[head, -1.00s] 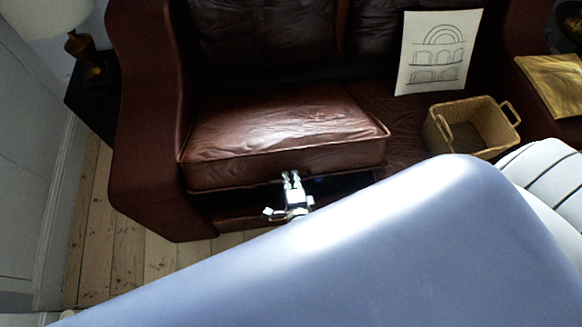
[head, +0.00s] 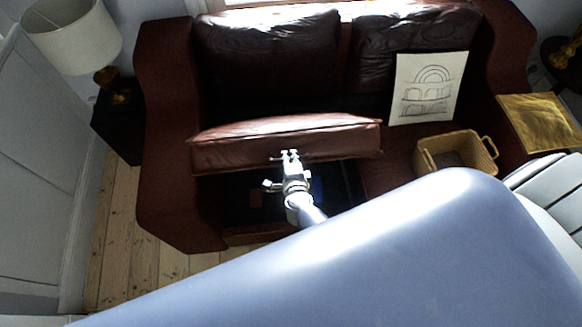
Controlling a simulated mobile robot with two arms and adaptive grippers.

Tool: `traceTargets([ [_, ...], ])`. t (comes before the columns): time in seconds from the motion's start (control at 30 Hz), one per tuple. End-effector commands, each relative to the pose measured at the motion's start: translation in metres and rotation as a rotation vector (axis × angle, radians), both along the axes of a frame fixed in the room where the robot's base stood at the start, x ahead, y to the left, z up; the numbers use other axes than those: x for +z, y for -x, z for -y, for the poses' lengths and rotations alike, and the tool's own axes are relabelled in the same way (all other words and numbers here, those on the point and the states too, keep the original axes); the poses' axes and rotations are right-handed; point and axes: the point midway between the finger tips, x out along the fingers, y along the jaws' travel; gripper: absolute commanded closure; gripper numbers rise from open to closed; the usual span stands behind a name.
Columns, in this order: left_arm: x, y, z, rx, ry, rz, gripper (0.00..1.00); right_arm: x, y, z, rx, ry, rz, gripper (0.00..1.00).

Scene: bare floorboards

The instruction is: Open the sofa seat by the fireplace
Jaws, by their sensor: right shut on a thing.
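The dark red leather sofa (head: 168,175) stands across the head view. Its left seat cushion (head: 240,150) is tilted up at the front, with a dark open space (head: 235,190) beneath it. My right gripper (head: 291,156) is shut on the front lower edge of this seat, near its middle. My right arm reaches up to it from below, and its large pale link hides the floor in front. My left gripper is not in view.
A wicker basket (head: 427,152) and a drawing of arches (head: 428,88) are on the sofa's right half. A gold cushion (head: 540,122) lies on the right armrest. A lamp (head: 72,38) stands on a dark side table (head: 118,125) at left. Bare floorboards (head: 125,235) show at lower left.

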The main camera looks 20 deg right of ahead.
Motion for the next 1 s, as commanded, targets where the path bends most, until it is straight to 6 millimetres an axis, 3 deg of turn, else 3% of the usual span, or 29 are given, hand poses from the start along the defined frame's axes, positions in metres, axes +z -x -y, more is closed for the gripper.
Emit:
traceTargets([
  [0.03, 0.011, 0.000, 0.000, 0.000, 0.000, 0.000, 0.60, 0.014, -0.006, 0.001, 0.001, 0.003, 0.001, 1.00],
  [0.3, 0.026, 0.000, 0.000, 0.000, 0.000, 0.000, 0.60, 0.038, -0.029, 0.008, 0.003, 0.004, 0.001, 1.00],
  [0.97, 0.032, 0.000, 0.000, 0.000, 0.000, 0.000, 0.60, 0.048, -0.039, 0.010, 0.006, 0.003, 0.004, 1.00],
  [1.0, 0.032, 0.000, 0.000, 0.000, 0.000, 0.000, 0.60, 0.048, -0.039, 0.010, 0.006, 0.003, 0.004, 0.88],
])
